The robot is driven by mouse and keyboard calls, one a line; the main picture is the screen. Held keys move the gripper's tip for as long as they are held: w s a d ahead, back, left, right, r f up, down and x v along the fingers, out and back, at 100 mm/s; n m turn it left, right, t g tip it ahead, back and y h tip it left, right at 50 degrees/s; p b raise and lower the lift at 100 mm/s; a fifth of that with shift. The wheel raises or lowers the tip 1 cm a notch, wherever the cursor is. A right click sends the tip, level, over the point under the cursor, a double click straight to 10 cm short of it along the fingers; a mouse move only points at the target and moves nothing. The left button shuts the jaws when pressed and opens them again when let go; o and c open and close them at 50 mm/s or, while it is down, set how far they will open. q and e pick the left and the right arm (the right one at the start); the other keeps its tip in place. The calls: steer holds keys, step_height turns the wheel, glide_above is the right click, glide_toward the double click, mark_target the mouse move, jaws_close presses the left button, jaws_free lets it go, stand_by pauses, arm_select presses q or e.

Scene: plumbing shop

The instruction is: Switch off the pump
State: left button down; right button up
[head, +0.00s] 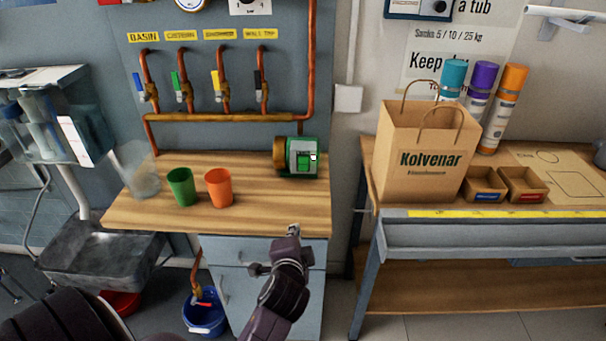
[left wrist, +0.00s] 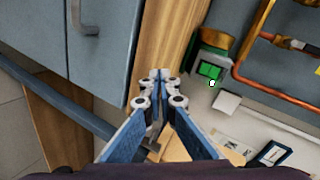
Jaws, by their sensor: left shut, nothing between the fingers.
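The pump (head: 297,157), a green and grey box with a copper-coloured end, stands at the back right of the wooden counter. A bright green switch (head: 304,162) is on its front, with a small white spot beside it. My left gripper (head: 293,230) is shut and empty at the counter's front edge, in front of the pump and apart from it. In the left wrist view the shut fingertips (left wrist: 159,78) are in the middle, with the pump's green switch (left wrist: 210,71) to their upper right. My right gripper is not in view.
A green cup (head: 181,187), an orange cup (head: 218,188) and a clear vessel (head: 141,172) stand left on the counter. Copper pipes (head: 220,117) with several valves run behind. A workbench (head: 470,214) with a paper bag (head: 420,150) is right. The counter before the pump is clear.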

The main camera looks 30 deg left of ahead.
mark_target(303, 168)
arm_select(q)
steer(key=w+r+m, duration=0.1)
steer(key=r, duration=0.1)
steer(key=w+a+r+m+t+y, duration=0.1)
steer(key=w+r, duration=0.1)
steer(key=w+r+m+t, duration=0.1)
steer(key=w+r, duration=0.1)
steer(key=shift+a+r+m+y, duration=0.15)
steer(key=shift+r+m+y, duration=0.1)
steer(key=shift+m+y, duration=0.05)
steer(key=x, duration=1.2)
steer(key=shift+w+r+p, duration=0.1)
steer(key=shift+w+p, duration=0.2)
steer(key=shift+w+a, duration=0.4)
steer(key=shift+w, duration=0.2)
